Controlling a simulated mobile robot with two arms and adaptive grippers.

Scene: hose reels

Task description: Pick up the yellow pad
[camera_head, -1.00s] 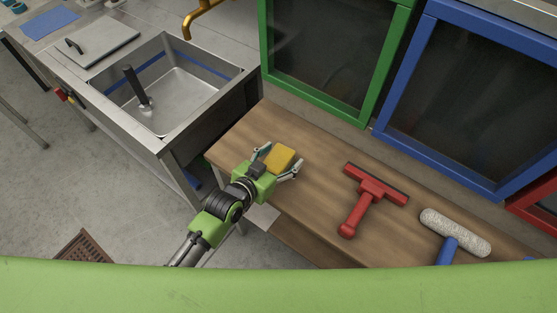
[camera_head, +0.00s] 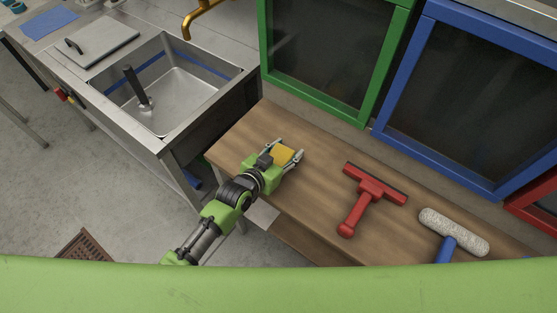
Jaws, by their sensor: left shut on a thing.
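The yellow pad (camera_head: 283,154) is at the left part of the wooden bench, partly hidden by my left gripper. My left gripper (camera_head: 288,150) reaches in from the lower left, with its fingers closed on two sides of the pad. I cannot tell whether the pad touches the bench or is slightly above it. My right gripper is not in view.
On the wooden bench (camera_head: 325,210), a red squeegee (camera_head: 368,195) lies to the right of the pad, and a paint roller (camera_head: 454,232) lies farther right. A steel sink (camera_head: 170,100) stands to the left. Green (camera_head: 375,90) and blue (camera_head: 405,65) framed panels stand behind the bench.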

